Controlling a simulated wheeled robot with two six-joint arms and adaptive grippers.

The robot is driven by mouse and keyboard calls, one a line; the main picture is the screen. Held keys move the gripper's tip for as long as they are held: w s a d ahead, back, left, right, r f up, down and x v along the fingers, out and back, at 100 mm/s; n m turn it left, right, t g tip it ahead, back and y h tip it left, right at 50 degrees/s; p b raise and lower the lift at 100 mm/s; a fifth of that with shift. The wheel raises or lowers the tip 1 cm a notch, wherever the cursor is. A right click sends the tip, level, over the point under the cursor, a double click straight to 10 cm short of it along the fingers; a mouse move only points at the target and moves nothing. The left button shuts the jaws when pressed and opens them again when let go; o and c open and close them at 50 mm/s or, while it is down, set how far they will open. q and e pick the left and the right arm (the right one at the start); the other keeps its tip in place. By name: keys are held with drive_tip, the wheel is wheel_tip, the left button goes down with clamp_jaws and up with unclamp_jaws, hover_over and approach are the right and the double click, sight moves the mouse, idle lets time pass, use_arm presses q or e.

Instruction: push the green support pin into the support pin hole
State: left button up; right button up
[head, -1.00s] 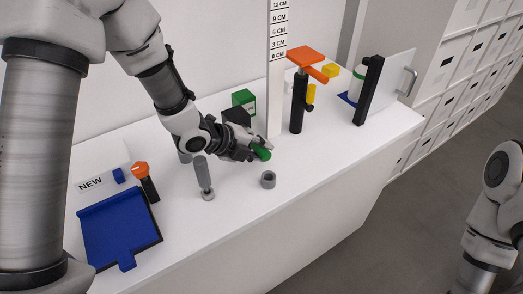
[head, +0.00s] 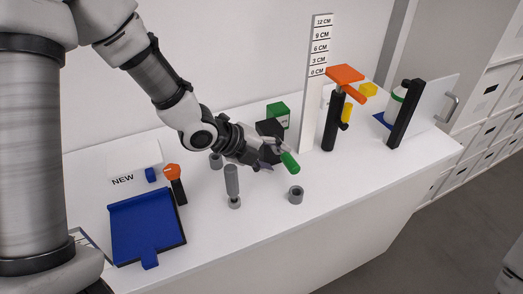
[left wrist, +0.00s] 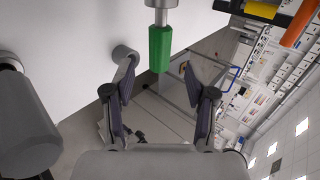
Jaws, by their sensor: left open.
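The green support pin (head: 289,163) shows beside my left gripper (head: 273,156) in the head view, tilted, with a grey metal shank running up and back from its green grip. In the left wrist view the green grip (left wrist: 160,48) is at top centre, just beyond my open fingers (left wrist: 160,92). Nothing is between the fingers. The shank leaves that view at the top, so its far end is hidden. I cannot make out the support pin hole or tell how deep the pin sits. My right gripper is out of view.
A grey ring (head: 296,194) and a grey post (head: 232,180) stand near the pin. Behind are a green box (head: 278,112) and a white scale (head: 318,85). An orange-topped stand (head: 345,73) is right, a blue tray (head: 147,228) left. The table's front right is clear.

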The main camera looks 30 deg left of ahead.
use_arm(q)
drive_tip(key=v, duration=0.5)
drive_tip(key=shift+s+a+r, duration=0.2)
